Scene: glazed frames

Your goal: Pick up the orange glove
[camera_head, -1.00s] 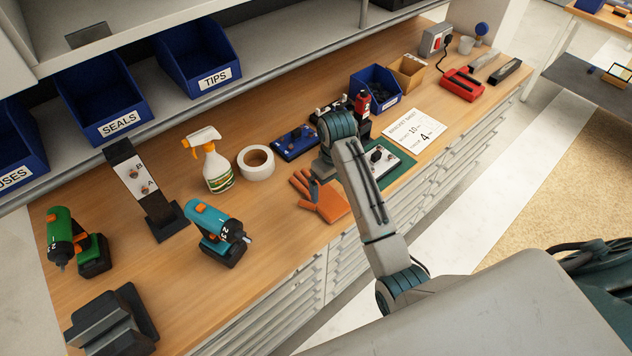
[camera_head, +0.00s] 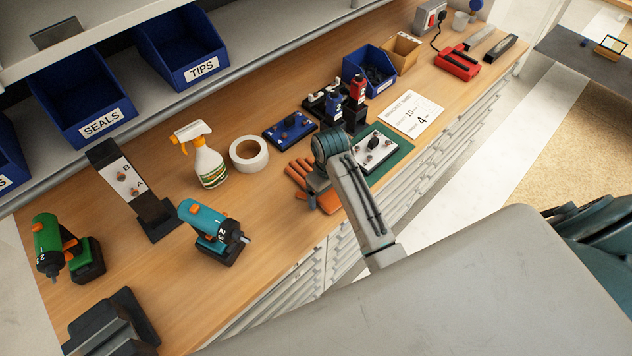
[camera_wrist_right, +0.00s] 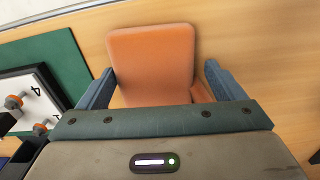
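The orange glove (camera_head: 298,174) lies on the wooden workbench, partly hidden under my right gripper in the head view. In the right wrist view the glove's flat orange end (camera_wrist_right: 151,55) is between my two blue-grey fingers. My right gripper (camera_head: 316,189) is over the glove, pointing down. In the right wrist view my right gripper (camera_wrist_right: 160,72) is open, its fingers on either side of the glove with a gap at each side. My left gripper is not in view.
A green mat (camera_head: 402,149) with a white switch plate (camera_head: 377,150) lies close to the glove's right. A tape roll (camera_head: 249,154), a spray bottle (camera_head: 206,163) and a blue drill (camera_head: 204,222) stand to the left. A blue panel (camera_head: 285,131) lies behind.

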